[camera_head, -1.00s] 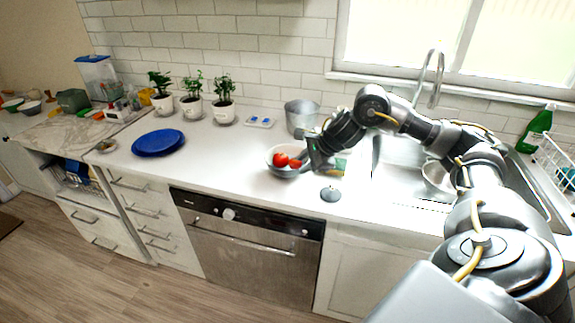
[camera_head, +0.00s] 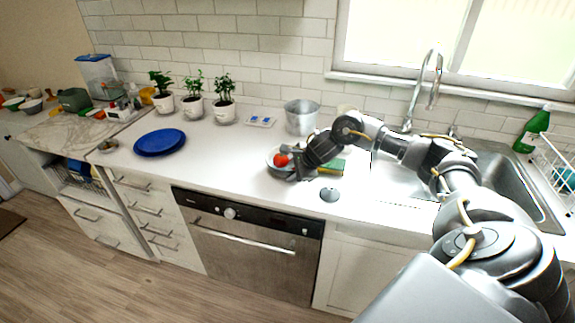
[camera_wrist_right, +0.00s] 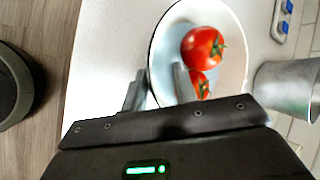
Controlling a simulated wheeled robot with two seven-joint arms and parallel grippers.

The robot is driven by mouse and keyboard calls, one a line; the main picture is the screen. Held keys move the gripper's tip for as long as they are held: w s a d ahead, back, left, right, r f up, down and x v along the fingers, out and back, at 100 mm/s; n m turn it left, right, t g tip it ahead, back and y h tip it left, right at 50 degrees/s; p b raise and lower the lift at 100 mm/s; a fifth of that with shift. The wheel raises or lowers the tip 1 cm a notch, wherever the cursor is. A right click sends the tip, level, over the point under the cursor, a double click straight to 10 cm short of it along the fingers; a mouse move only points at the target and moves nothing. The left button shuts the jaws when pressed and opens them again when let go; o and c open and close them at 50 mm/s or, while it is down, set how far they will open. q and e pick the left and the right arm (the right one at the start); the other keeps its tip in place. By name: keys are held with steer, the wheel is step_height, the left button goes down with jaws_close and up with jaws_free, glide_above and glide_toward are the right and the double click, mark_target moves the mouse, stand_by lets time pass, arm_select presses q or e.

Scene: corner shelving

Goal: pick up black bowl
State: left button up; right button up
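A bowl (camera_head: 277,174) stands on the white counter near its front edge. It is pale inside with a thin dark rim, and its outer side hardly shows. It holds two red tomatoes (camera_head: 281,160). My right gripper (camera_head: 295,174) is at the bowl's right side and covers part of it. In the right wrist view, the bowl (camera_wrist_right: 236,42) lies under the right gripper (camera_wrist_right: 157,88). The fingers are apart, one over the inside of the bowl beside the tomatoes and one outside its near rim. No grip on the rim shows. My left gripper is out of view.
A metal pot (camera_head: 301,117) stands behind the bowl, and a green-and-yellow sponge (camera_head: 332,167) lies to its right. Blue plates (camera_head: 159,142) lie left, with clear counter between. The sink (camera_head: 487,165) is right.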

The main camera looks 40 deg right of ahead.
jaws_close()
stand_by(1.2)
